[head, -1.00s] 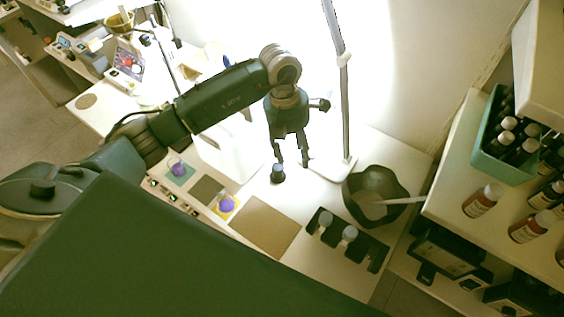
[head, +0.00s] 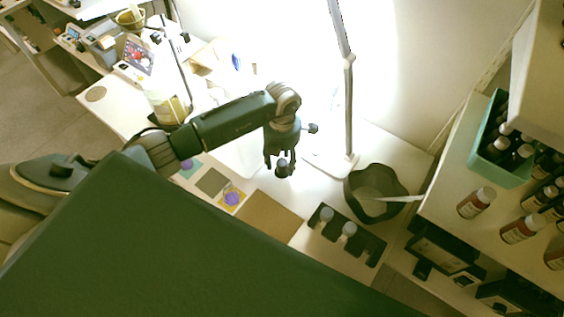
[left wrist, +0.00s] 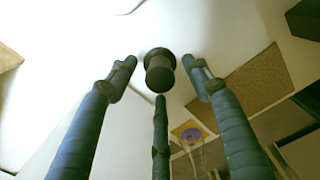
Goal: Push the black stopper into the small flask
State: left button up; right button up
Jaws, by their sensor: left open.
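The black stopper (head: 284,171) stands on the white tabletop; in the left wrist view it is a dark round-topped plug (left wrist: 160,66). My left gripper (head: 279,164) is open, with its fingers around the stopper. In the left wrist view its three fingers (left wrist: 160,82) are spread, with visible gaps to the stopper. A small flask with purple contents (head: 232,199) stands on a yellow mat to the left and nearer; it also shows in the left wrist view (left wrist: 192,136). Another purple-filled vessel (head: 187,164) stands on a teal mat; I cannot tell its size. My right gripper is not visible.
A brown mat (head: 268,218) lies nearer me. A black rack (head: 368,250) holds vials with grey tops. A dark bowl (head: 359,204) with a white handle and a lamp stand (head: 350,125) are to the right. A teal crate (head: 481,164) is on the shelf.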

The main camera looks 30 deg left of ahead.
pick_arm(q)
jog(key=shift+f, duration=0.15)
jog(key=shift+c, duration=0.3)
jog(key=c, duration=1)
jog(key=shift+c, duration=0.2)
jog(key=shift+w+r, duration=0.1)
jog(key=shift+r, duration=0.1)
